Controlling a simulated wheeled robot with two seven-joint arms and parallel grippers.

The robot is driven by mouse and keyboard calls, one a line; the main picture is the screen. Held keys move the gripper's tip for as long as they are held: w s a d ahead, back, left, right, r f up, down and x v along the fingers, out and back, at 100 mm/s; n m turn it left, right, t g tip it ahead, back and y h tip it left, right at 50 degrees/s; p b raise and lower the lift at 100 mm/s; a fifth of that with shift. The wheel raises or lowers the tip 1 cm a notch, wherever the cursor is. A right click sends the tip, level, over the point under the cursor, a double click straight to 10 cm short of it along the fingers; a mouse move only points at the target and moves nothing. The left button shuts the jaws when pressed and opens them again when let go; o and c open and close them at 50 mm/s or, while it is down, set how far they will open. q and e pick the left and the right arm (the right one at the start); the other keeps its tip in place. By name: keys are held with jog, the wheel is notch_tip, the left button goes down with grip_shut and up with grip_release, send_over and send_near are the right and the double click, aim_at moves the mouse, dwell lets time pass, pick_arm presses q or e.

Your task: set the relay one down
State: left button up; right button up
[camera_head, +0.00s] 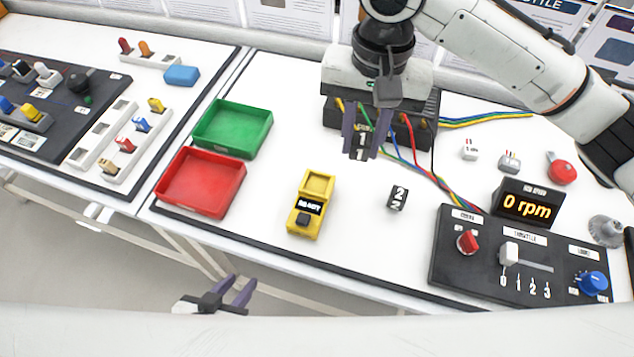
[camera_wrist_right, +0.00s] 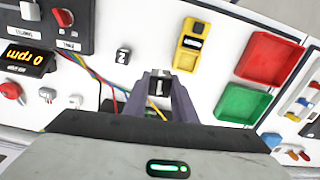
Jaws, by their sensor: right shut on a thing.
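Relay one, a small black block marked 1 (camera_head: 361,147), is between the fingers of my right gripper (camera_head: 366,145) in the head view. My right gripper is shut on it; the block also shows between the fingertips in the right wrist view (camera_wrist_right: 159,87). Whether the block touches the table cannot be told. A second black block marked 2 (camera_head: 398,197) stands on the white table to the right and nearer the front. My left gripper (camera_head: 240,291) is open and empty, low in the head view, in front of the table's front edge.
A yellow tester (camera_head: 304,222), a red tray (camera_head: 232,196) and a green tray (camera_head: 262,138) are to the left. A black box with coloured wires (camera_head: 415,130) is behind my right gripper. A control panel (camera_head: 445,262) and a rpm display (camera_head: 527,188) stand at right.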

jog(key=a+m, duration=0.1)
jog(key=a, duration=0.6)
send_over(317, 186)
notch_tip(317, 186, down, 5)
jog(key=shift+f, duration=0.2)
jog(key=shift+f+b, duration=0.3)
jog(key=shift+f, duration=2)
jog(key=shift+f, duration=0.15)
